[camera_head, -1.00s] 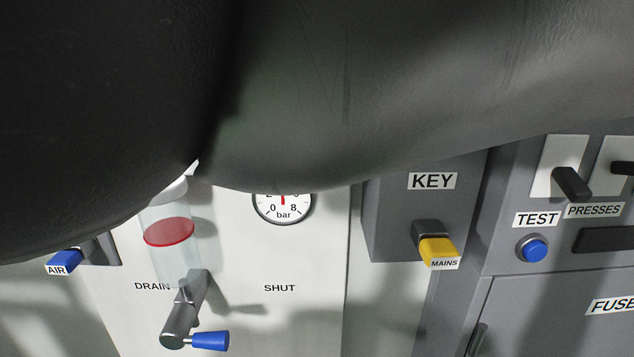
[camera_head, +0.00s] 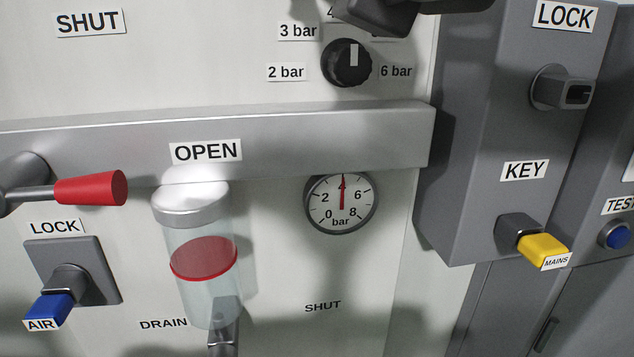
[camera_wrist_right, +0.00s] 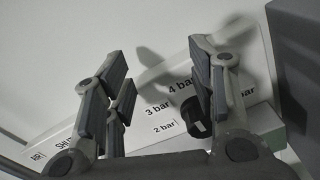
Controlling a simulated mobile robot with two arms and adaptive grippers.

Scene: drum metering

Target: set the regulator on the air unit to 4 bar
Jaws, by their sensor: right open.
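The regulator is a black round knob (camera_head: 346,63) on the pale panel in the head view. Its white mark points up, towards a label that reads 4 and is partly hidden by my right gripper (camera_head: 378,14). The pressure gauge (camera_head: 341,204) below has its red needle straight up at about 4. In the wrist view my right gripper (camera_wrist_right: 160,78) is open and empty, its fingers wide apart. My left gripper is not in view.
A grey bar (camera_head: 300,141) crosses the panel between knob and gauge. A red-handled lever (camera_head: 90,188) and a blue AIR key (camera_head: 55,309) are at left, beside a clear bowl (camera_head: 203,270). A grey box with a yellow MAINS key (camera_head: 541,249) projects at right.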

